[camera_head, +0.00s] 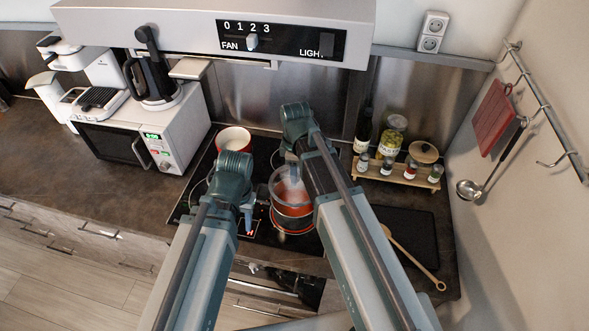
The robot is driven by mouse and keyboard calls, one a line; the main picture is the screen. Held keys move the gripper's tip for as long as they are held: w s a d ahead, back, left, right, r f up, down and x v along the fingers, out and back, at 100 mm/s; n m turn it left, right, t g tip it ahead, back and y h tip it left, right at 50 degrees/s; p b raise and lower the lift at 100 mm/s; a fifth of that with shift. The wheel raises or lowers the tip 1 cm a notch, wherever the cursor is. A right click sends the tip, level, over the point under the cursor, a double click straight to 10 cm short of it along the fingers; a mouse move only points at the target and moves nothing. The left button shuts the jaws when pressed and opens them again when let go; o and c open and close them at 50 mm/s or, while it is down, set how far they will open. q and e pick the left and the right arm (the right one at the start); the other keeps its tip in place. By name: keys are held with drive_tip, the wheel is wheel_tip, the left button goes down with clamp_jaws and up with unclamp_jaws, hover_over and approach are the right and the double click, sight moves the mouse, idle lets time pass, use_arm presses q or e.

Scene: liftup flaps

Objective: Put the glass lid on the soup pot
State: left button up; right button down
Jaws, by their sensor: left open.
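The soup pot (293,218) is an orange-red pot on the black cooktop, between my two grippers. A clear round glass lid (279,183) shows over the pot's top; its near part overlaps the pot opening. I cannot tell whether it rests on the rim or hangs above it. My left gripper (249,222) is open at the left side of the pot. My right gripper (287,158) is just behind the lid, close to its far edge; its fingers are small and partly hidden by my arm, so its grip is unclear.
A range hood (180,25) overhangs the back. A wooden rack (398,174) holds jars at right. A black board (415,235) and wooden spoon (412,258) lie at front right. A microwave (160,130) stands left.

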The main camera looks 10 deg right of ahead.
drive_tip(key=shift+w+f+b, duration=0.15)
drive_tip(key=shift+f+b, duration=0.55)
drive_tip(key=shift+f, duration=0.15)
wheel_tip(320, 180, down, 4)
drive_tip(key=b, duration=0.4)
drive_tip(key=shift+f+b, duration=0.45)
drive_tip(key=shift+b, duration=0.05)
idle(0.4)
unclamp_jaws()
idle(0.3)
drive_tip(key=shift+r, duration=0.15)
wheel_tip(320, 180, up, 7)
drive_tip(key=p, duration=0.7)
idle(0.6)
